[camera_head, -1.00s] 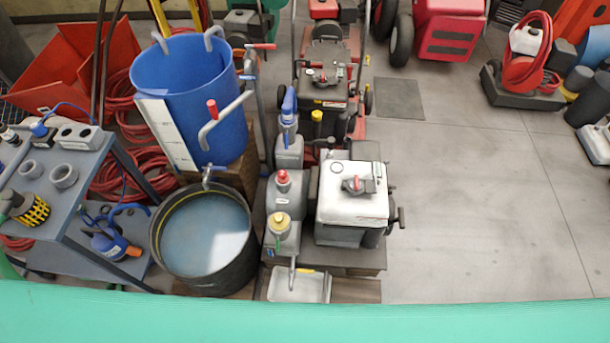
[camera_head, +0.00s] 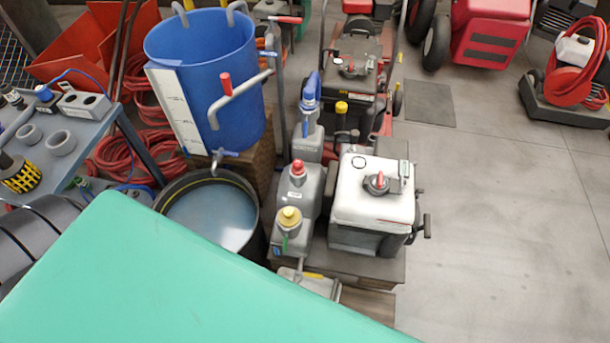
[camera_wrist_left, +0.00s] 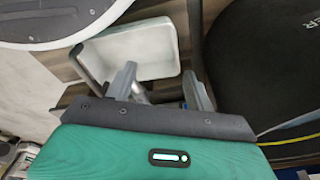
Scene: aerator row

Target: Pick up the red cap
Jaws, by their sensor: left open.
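The red cap (camera_head: 297,168) sits on top of a grey jug (camera_head: 308,195), near the middle of the head view. My left gripper (camera_wrist_left: 160,90) shows only in the wrist view. Its two grey fingers are apart, over a pale tray (camera_wrist_left: 150,48) and a grey pipe. The red cap is not seen in that view. In the head view my green arm hides the lower area. My right gripper is not in view.
A blue bucket (camera_head: 203,60) with a red-gripped handle stands above a black tub (camera_head: 252,205), left of the jugs. A white engine (camera_head: 373,205) with a red knob stands close on the right. A bench (camera_head: 150,150) is at left. Open floor (camera_head: 500,220) lies right.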

